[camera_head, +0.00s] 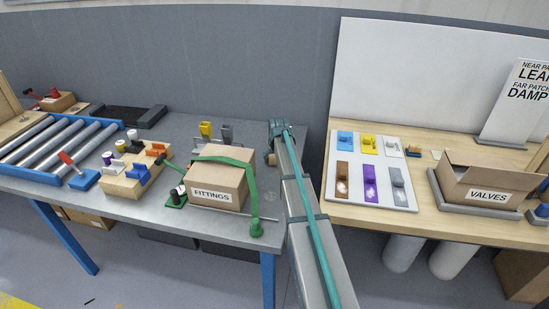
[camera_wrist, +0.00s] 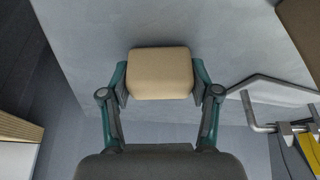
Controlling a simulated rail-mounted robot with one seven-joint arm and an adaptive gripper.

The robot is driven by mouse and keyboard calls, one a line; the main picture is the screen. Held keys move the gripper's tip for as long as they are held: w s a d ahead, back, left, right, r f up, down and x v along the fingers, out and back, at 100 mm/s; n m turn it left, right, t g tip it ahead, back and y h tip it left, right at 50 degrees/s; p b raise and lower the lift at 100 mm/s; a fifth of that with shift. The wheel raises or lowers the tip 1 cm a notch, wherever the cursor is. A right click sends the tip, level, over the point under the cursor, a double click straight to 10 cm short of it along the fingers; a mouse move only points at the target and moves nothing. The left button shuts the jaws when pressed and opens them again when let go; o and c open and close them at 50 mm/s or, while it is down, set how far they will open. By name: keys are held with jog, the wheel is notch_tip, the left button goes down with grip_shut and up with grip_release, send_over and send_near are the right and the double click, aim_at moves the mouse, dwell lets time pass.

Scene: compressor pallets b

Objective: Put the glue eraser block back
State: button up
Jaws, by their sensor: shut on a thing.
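The glue eraser block (camera_wrist: 160,73) is a tan block with rounded edges. In the wrist view it sits between the two fingers of my gripper (camera_wrist: 160,85), which is shut on it. In the head view my gripper (camera_head: 277,155) is over the right end of the grey metal table (camera_head: 160,208), and only a small tan bit of the block (camera_head: 270,160) shows beside it. The rest is hidden by my arm. I cannot tell whether the block touches the table.
A FITTINGS box (camera_head: 217,182) with a green strap stands left of my arm. A yellow holder (camera_head: 206,130) and a grey holder (camera_head: 227,134) stand behind it. Right of my arm is a wooden table with a board of coloured plates (camera_head: 369,175) and a VALVES box (camera_head: 480,183).

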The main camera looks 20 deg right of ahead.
jog(key=shift+f, duration=0.2)
jog(key=o, duration=1)
jog(key=shift+r, duration=0.1)
jog(key=b+v, duration=0.2)
jog(key=v, duration=1)
jog(key=shift+r, duration=0.1)
